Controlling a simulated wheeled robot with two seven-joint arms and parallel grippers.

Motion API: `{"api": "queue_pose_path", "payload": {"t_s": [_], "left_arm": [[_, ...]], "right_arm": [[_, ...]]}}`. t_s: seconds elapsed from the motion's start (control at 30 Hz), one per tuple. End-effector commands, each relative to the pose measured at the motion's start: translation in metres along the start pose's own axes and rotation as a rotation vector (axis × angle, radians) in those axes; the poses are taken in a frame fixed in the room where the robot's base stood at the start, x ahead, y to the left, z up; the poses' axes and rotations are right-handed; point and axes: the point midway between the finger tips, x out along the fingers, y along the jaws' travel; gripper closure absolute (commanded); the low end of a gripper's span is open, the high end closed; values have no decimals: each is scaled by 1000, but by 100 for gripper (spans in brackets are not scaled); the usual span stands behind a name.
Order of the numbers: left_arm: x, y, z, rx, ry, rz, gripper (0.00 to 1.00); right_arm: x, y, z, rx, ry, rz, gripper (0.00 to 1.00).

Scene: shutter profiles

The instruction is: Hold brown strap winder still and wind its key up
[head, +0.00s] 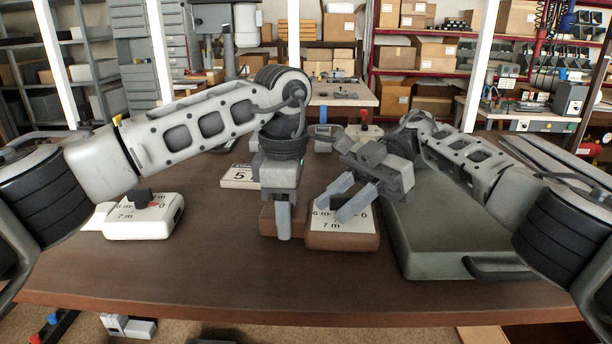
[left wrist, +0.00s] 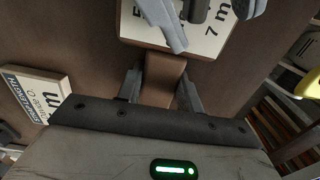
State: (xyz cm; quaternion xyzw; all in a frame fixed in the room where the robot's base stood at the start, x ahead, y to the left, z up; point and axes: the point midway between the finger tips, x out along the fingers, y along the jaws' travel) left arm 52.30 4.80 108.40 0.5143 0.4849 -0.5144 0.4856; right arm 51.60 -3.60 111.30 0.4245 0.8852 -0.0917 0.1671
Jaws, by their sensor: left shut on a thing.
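The brown strap winder (head: 342,241) lies on the table with a white marked face. My left gripper (head: 284,222) points down and is shut on the brown block at the winder's left side. In the left wrist view this brown part (left wrist: 163,78) sits between the two fingers. My right gripper (head: 342,208) hangs tilted over the winder's face, its two fingers apart. The left wrist view shows a dark grey piece (left wrist: 197,10), perhaps the key, near the right gripper's fingers. The key is mostly hidden in the head view.
A white strap winder (head: 146,222) with a dark key stands at the left. A large grey-green case (head: 450,225) is close on the right. The table front is clear.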

Motion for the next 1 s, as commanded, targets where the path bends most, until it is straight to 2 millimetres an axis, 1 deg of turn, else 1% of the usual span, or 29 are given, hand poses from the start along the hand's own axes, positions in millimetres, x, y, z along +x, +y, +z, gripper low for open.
{"api": "queue_pose_path", "payload": {"t_s": [0.27, 0.47, 0.87, 0.9, 1.0], "left_arm": [[0, 0, 0, 0, 0, 0, 91], [0, 0, 0, 0, 0, -1, 91], [0, 0, 0, 0, 0, -1, 91], [0, 0, 0, 0, 0, -1, 91], [0, 0, 0, 0, 0, -1, 91]], "right_arm": [[-6, -1, -3, 35, -10, 143, 69], [-7, -2, -3, 91, -11, 276, 69], [-6, -3, -4, 228, -3, 618, 69], [-18, -7, -5, 230, -4, 616, 69], [-34, -18, -6, 228, -4, 613, 69]]}}
